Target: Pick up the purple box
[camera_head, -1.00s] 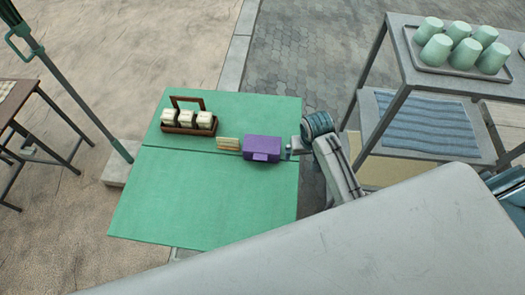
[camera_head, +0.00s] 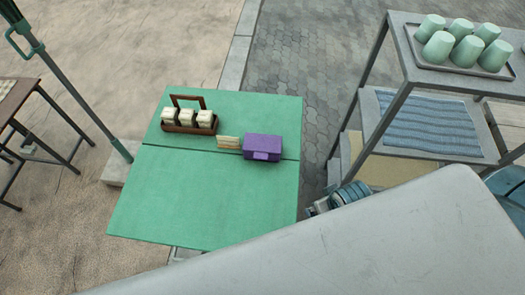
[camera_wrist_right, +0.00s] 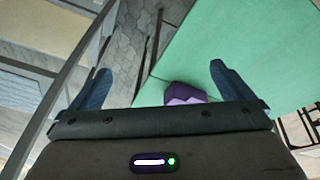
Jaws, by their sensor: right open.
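The purple box (camera_head: 262,147) sits on the green table (camera_head: 210,205) near its right edge, just right of a small cream card. In the right wrist view the purple box (camera_wrist_right: 184,93) shows beyond the gripper's body, partly hidden by it. My right gripper (camera_wrist_right: 155,85) is open, its two blue fingers wide apart, with nothing held between them. My left gripper is not in view.
A brown wooden carrier (camera_head: 189,120) with cream containers stands on the table behind the box, and the cream card (camera_head: 229,142) touches or nearly touches its left side. A grey shelf (camera_head: 440,70) with mint cups (camera_head: 455,45) stands at right. The table's front half is clear.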

